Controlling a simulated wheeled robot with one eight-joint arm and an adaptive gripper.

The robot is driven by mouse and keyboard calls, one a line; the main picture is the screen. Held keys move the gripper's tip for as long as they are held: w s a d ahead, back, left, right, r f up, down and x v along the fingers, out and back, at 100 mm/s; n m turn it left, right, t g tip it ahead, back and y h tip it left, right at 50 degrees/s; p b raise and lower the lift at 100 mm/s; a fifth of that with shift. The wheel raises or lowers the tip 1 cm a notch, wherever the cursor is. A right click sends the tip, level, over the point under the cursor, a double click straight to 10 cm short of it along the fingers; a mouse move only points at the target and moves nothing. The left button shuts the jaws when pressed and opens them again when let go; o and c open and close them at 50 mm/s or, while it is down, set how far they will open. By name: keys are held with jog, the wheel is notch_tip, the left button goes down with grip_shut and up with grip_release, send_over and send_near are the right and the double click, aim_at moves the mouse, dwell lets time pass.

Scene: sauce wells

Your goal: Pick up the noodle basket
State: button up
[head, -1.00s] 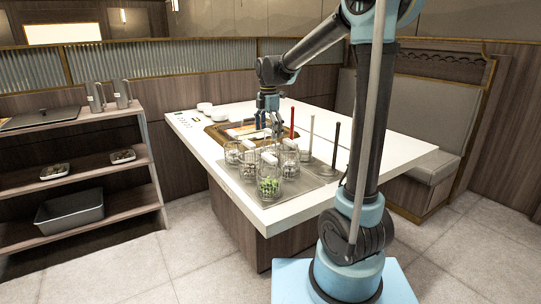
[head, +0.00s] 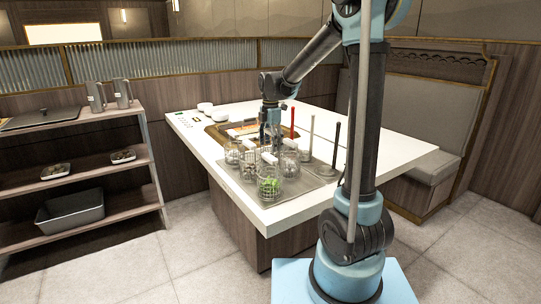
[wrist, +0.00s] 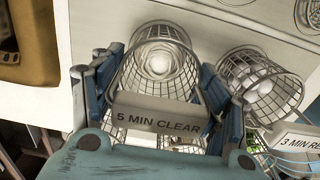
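Several wire noodle baskets stand in a cluster at the table's near corner in the head view. The front one (head: 269,188) holds green food. In the wrist view, a basket (wrist: 160,62) with a tag (wrist: 158,115) reading "5 MIN CLEAR" lies between the fingers of my gripper (wrist: 163,72). The fingers are spread on either side of it; contact is not clear. A second basket (wrist: 262,88) with a "3 MIN" tag (wrist: 298,141), its text cut off, is just right of the right finger. In the head view my gripper (head: 270,138) is low over the back baskets, its fingertips partly hidden.
White bowls (head: 205,107) sit at the table's back left. The white table (head: 395,150) is clear at right. A wooden shelf (head: 100,163) stands at left.

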jog(key=shift+c, duration=0.2)
notch_tip(320, 180, up, 10)
dwell(0.7)
jog(key=shift+r, duration=0.1)
jog(key=shift+r, duration=0.25)
notch_tip(320, 180, up, 5)
jog(key=w+a, duration=0.2)
jog(key=w, duration=3.2)
jog(key=shift+a+f, duration=0.2)
jog(key=shift+a, duration=0.2)
jog(key=shift+f, duration=11.3)
